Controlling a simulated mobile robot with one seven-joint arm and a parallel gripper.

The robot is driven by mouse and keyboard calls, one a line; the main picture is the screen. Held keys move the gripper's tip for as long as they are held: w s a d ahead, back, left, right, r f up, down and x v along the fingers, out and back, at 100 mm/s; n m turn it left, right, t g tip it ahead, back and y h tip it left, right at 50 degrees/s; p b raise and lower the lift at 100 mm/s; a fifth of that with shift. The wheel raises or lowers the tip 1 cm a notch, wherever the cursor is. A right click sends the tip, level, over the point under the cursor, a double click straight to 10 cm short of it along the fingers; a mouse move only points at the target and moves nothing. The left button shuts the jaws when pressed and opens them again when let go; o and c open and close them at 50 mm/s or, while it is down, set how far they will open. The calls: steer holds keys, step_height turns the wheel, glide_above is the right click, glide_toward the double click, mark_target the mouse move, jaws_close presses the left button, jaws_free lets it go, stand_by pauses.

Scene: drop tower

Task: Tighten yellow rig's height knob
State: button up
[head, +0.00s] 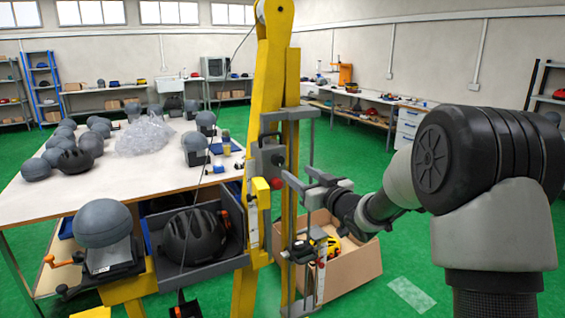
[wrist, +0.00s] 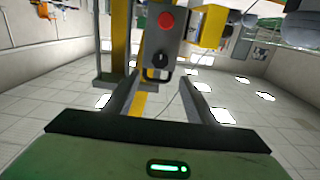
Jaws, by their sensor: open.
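The yellow rig (head: 263,95) stands upright in the middle of the head view. On its post is a grey box (head: 265,150) with a red button (head: 276,184). In the wrist view, which looks upside down, the box (wrist: 180,52) shows the red button (wrist: 166,19) and a black round knob (wrist: 160,60). I cannot tell for sure whether this is the height knob. My gripper (head: 299,179) is open and empty in front of the box. In the wrist view its fingers (wrist: 163,84) point at the box, either side of the black knob, apparently short of it.
A white table (head: 50,205) at left carries several grey headforms and clear plastic wrap. A black helmet (head: 192,238) sits in a bin beside the rig. A cardboard box (head: 352,268) stands on the floor behind the rig's uprights. The green floor at right is mostly clear.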

mark_target(280, 160)
steer(key=p+x, duration=0.1)
steer(key=x, duration=1)
steer(key=shift+w+a, duration=0.2)
steer(key=shift+c, duration=0.4)
steer(key=c, duration=0.9)
steer(key=shift+c, duration=0.2)
